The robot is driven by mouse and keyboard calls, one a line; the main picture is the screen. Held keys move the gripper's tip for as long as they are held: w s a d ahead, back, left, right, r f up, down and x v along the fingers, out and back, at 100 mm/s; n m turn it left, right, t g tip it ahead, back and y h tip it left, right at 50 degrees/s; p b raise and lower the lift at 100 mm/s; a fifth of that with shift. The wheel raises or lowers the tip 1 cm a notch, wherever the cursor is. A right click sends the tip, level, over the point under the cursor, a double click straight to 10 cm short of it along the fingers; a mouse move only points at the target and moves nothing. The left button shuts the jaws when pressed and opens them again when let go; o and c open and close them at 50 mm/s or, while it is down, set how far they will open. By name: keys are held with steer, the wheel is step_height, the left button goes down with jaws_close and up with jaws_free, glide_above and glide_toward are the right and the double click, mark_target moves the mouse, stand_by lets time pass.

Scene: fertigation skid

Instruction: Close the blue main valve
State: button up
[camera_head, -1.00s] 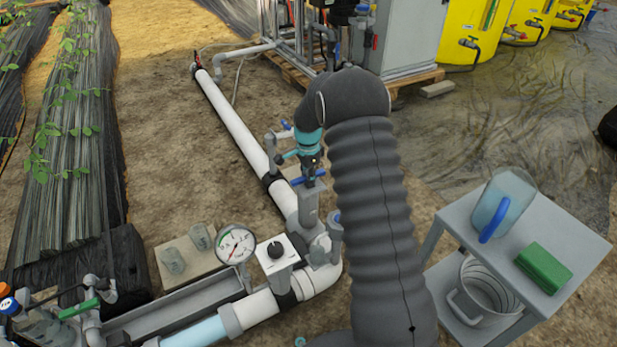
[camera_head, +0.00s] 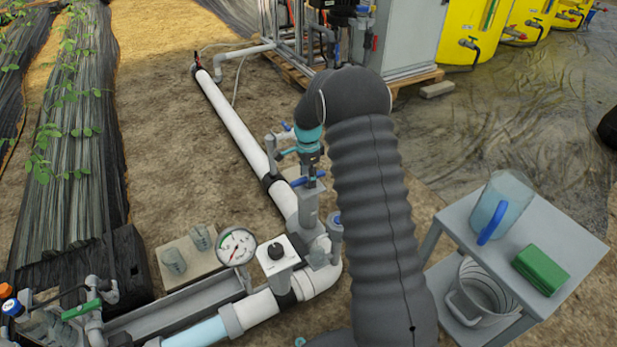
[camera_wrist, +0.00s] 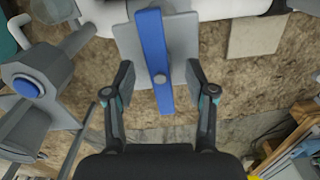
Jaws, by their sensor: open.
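The blue main valve's handle (camera_head: 312,180) sits on a grey valve body (camera_head: 308,205) above the white pipe, left of my arm in the head view. The handle looks set across the pipe's line there. My gripper (camera_wrist: 161,78) is open, with one finger on each side of the handle and visible gaps to both. My gripper (camera_head: 311,166) also shows in the head view, partly hidden at the valve.
A pressure gauge (camera_head: 237,246) and a white box with a black knob (camera_head: 278,254) stand nearer on the pipework. A grey cart (camera_head: 560,225) with a blue-handled jug (camera_head: 500,205) and a green block (camera_head: 541,270) is at right. Bare soil lies left of the pipe.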

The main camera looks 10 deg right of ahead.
step_height(320, 180, up, 8)
steer(key=p, duration=0.4)
steer(key=shift+r, duration=0.25)
